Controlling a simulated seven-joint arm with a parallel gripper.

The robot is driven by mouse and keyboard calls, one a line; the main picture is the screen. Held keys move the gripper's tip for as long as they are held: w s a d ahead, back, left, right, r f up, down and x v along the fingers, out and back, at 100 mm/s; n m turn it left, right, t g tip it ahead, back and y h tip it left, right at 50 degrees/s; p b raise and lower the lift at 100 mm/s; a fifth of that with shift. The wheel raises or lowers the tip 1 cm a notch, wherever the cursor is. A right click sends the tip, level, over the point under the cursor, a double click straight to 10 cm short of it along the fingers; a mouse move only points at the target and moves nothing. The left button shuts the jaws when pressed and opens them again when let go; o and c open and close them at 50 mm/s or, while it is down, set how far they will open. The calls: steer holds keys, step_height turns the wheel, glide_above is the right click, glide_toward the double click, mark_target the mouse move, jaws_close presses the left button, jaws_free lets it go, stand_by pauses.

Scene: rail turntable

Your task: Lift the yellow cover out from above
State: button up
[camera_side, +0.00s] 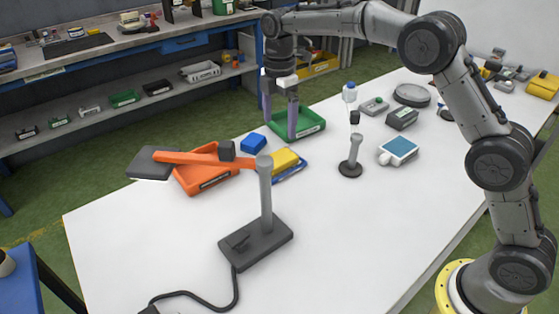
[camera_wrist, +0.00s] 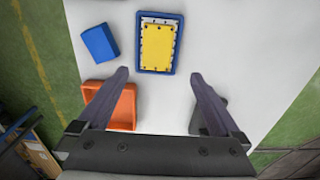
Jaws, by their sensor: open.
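The yellow cover (camera_side: 285,160) is a flat block on the white table. In the wrist view the yellow cover (camera_wrist: 157,46) lies inside a blue tray (camera_wrist: 139,55), with a pale, dotted edge showing around it. In the side view the blue tray (camera_side: 291,175) is partly hidden beneath it and by the grey post in front. My gripper (camera_side: 280,128) is open and empty, fingers pointing down, in the air above the table. In the wrist view my gripper (camera_wrist: 159,76) has its fingertips on either side of the tray's near end, apart from the cover.
A blue block (camera_side: 253,143) and an orange tray (camera_side: 207,180) sit beside the cover. A grey post (camera_side: 266,205) with an orange arm (camera_side: 190,159) stands in front. A green tray (camera_side: 313,122) lies behind. A small stand (camera_side: 352,158) is to the right.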

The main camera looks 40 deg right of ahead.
glide_above(279, 157)
steer(key=f, duration=0.5)
steer(key=shift+s+a+f, duration=0.2)
steer(key=shift+s+f, duration=0.15)
steer(key=shift+s, duration=0.05)
steer(key=shift+w+d+f, duration=0.1)
steer(key=shift+w+f, duration=0.05)
steer(key=shift+f, duration=1.2)
steer(key=shift+w+d+f, duration=0.1)
steer(key=shift+w+f, duration=0.05)
steer(key=shift+f, duration=1.15)
steer(key=c, duration=1.5)
steer(key=shift+r, duration=0.1)
jaws_close()
